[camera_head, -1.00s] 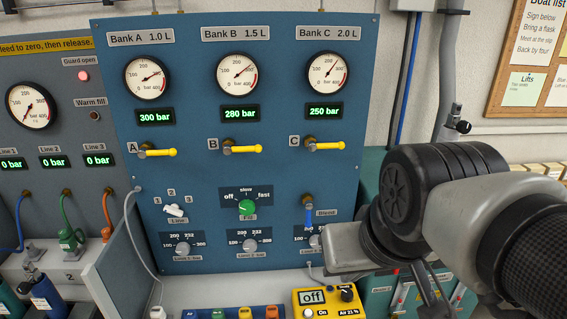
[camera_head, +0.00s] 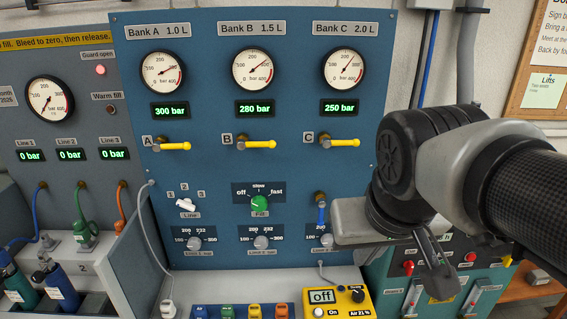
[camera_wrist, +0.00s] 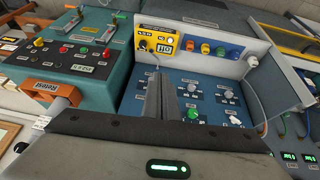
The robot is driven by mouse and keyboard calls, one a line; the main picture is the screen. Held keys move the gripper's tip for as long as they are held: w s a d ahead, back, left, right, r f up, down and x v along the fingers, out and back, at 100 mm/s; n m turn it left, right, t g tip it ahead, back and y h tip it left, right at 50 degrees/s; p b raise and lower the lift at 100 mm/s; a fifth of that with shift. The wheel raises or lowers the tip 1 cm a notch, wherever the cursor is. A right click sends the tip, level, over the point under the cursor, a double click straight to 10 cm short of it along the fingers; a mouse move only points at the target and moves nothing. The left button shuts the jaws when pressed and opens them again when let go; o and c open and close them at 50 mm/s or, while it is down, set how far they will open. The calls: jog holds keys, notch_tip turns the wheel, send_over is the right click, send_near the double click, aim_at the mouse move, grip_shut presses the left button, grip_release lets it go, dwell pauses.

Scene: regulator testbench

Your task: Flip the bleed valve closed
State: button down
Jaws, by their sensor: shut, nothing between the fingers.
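The bleed valve (camera_head: 321,212) is a small blue lever under a brass fitting, at the lower right of the blue panel (camera_head: 215,105) in the head view. The lever hangs straight down. Its label is hidden behind my wrist. My gripper (camera_head: 441,282) is in front of the panel, to the right of and below the lever in the picture; I cannot tell the gap in depth. In the wrist view the two dark fingers (camera_wrist: 172,88) are together and empty, pointing toward the panel. I cannot make out the lever there; the fingers cover part of the panel.
Three yellow bank levers, the Bank C one (camera_head: 339,140) nearest, sit above. The green Fill knob (camera_head: 260,203) and white Line selector (camera_head: 186,205) are left. A yellow meter (camera_head: 338,299) stands below.

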aim_at(321, 214)
jog(key=w+a+f+h+b, duration=0.1)
jog(key=w+a+f+b, duration=0.2)
jog(key=w, duration=0.5)
jog(key=w+a+f+h+b, duration=0.1)
jog(key=w+a+f+b, duration=0.2)
jog(key=w, duration=0.6)
jog(key=w+a+f+h+b, duration=0.2)
jog(key=w+a, duration=0.3)
jog(key=w, duration=0.4)
jog(key=shift+a+f+n+b, duration=0.2)
jog(key=shift+f+n+b, duration=0.2)
jog(key=shift+f+b, duration=0.35)
jog(key=shift+f, duration=0.15)
jog(key=w+d+f, duration=0.5)
jog(key=d+f, duration=0.3)
jog(key=shift+w, duration=0.2)
jog(key=shift+a+f+b, duration=0.1)
jog(key=shift+a+b, duration=0.05)
jog(key=shift+b, duration=0.2)
